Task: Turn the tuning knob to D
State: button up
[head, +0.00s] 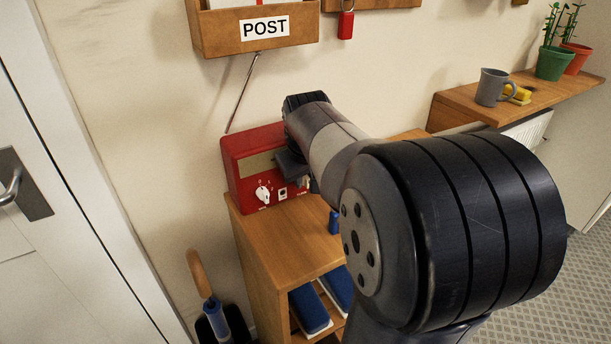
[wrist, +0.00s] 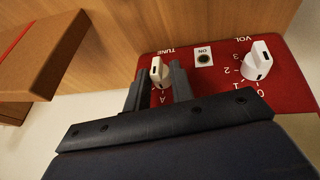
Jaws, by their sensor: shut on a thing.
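The red radio (head: 240,160) stands on the wooden shelf unit, and its red front panel (wrist: 225,95) appears upside down in the wrist view. The white tuning knob (wrist: 160,71), under the label TUNE, sits between the two dark fingers of my gripper (wrist: 159,76), which is shut on it. A letter A shows beside the knob; other letters are hidden by the fingers, and I cannot tell which letter the knob points to. In the head view my gripper (head: 292,165) is at the radio's right front and mostly hides this knob.
The white volume knob (wrist: 257,62) and a black ON button (wrist: 203,59) are on the same panel. The radio's antenna (head: 243,92) rises toward the POST box (head: 262,45). A grey mug (head: 492,87) stands far right.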

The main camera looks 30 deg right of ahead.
grip_shut()
jog(key=shift+d+r, duration=0.1)
jog(key=p, duration=0.1)
jog(key=y+p, duration=0.1)
jog(key=shift+d+r+y+p, duration=0.15)
jog(key=shift+y+p, duration=0.15)
jog(key=shift+p, duration=0.05)
jog(key=shift+d+m+y+p, duration=0.2)
jog(key=shift+m+y+p, duration=0.2)
jog(key=shift+y+p, duration=0.55)
jog(key=shift+d+f+y+p, duration=0.1)
jog(key=shift+f+y+p, duration=0.1)
jog(key=shift+y, duration=0.45)
jog(key=shift+d+f+y+p, duration=0.1)
jog(key=shift+y+p, duration=0.05)
jog(key=shift+y, duration=0.45)
